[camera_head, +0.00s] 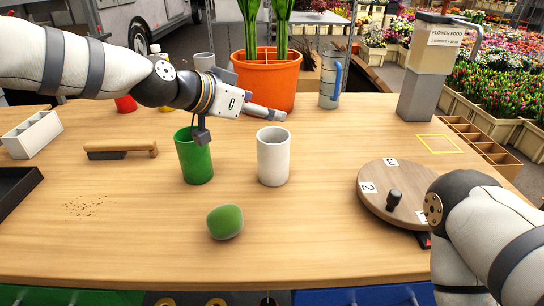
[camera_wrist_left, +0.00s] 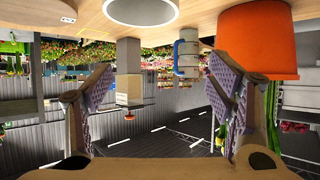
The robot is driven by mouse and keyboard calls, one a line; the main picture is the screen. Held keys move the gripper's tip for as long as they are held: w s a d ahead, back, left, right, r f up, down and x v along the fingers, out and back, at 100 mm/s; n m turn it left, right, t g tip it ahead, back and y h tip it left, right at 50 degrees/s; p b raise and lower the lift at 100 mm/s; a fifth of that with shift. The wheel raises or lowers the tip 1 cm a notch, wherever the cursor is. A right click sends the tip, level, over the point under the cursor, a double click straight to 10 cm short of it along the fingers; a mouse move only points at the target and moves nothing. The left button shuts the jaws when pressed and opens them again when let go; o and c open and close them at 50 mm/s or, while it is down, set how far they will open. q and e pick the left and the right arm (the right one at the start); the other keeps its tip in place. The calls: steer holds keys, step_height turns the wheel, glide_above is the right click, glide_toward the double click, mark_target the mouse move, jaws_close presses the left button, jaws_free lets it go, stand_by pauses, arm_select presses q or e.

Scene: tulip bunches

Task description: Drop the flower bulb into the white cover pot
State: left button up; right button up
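The white cover pot (camera_head: 273,158) stands upright on the table, just right of a green pot (camera_head: 194,158). Its rim also shows at the top of the left wrist view (camera_wrist_left: 140,14). A rounded green lump (camera_head: 225,222), the only bulb-like thing I see, lies on the table in front of the two pots.
A large orange planter (camera_head: 267,80) and a grey jug with a blue handle (camera_head: 330,82) stand behind. A flower food dispenser (camera_head: 422,85) is back right. A round numbered board (camera_head: 380,190) with a knob lies right. A wooden-handled brush (camera_head: 120,149) lies left. The front middle is mostly clear.

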arm_select(q)
steer(key=v, duration=1.2)
steer(key=shift+f, duration=0.1)
